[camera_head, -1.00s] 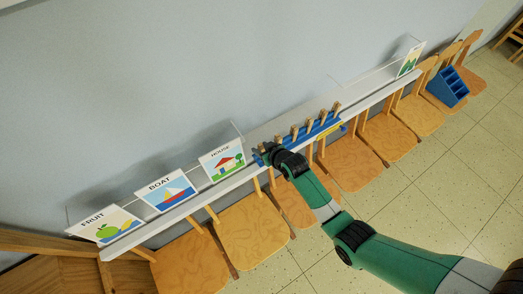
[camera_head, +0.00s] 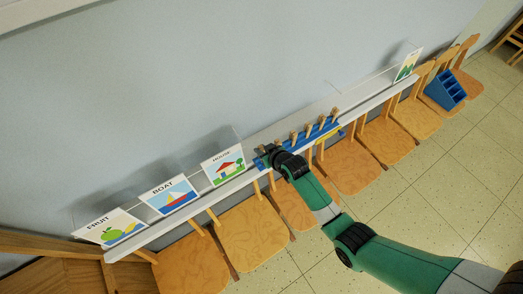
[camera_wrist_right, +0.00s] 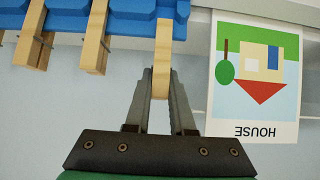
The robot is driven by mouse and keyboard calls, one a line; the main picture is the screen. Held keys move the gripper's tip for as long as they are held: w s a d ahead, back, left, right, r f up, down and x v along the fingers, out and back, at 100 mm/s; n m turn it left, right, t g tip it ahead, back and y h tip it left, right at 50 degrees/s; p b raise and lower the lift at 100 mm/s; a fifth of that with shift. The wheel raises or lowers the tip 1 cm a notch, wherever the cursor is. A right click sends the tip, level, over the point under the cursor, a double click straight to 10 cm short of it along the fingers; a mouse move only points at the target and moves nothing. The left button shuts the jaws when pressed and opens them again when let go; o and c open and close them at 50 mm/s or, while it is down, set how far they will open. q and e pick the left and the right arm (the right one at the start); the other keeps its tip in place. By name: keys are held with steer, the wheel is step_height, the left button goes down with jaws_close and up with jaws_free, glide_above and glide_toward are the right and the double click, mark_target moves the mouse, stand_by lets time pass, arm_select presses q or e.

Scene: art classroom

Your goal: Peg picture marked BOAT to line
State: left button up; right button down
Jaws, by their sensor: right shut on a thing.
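The picture marked BOAT (camera_head: 170,194) stands on the white ledge, between the FRUIT picture (camera_head: 111,228) and the HOUSE picture (camera_head: 224,165). Several wooden pegs (camera_head: 321,121) stand in a row on a blue rack (camera_head: 328,130) on the ledge. My right gripper (camera_head: 268,155) is at the rack's near end, just right of the HOUSE picture. In the right wrist view its fingers (camera_wrist_right: 160,83) are shut on the end peg (camera_wrist_right: 162,62), which is still at the blue rack (camera_wrist_right: 130,22). A thin line above the ledge is too faint to trace surely. My left gripper is out of view.
The HOUSE picture (camera_wrist_right: 258,80) is close beside the gripper in the right wrist view. A green landscape picture (camera_head: 407,65) stands at the ledge's far end. Wooden chairs (camera_head: 352,163) line the ledge's front, one holding a blue caddy (camera_head: 446,90).

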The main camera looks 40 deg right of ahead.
steer(key=shift+r+p, duration=1.7)
steer(key=shift+r, duration=0.25)
steer(key=s+p, duration=0.1)
steer(key=p, duration=0.1)
steer(key=s+p, duration=0.1)
steer(key=shift+s+a+r, duration=0.3)
steer(key=shift+s+r, duration=0.05)
steer(key=shift+r, duration=0.05)
steer(key=shift+s+a+p, duration=0.2)
steer(key=shift+s+p, duration=0.55)
steer(key=shift+s, duration=0.35)
steer(key=shift+r, duration=0.1)
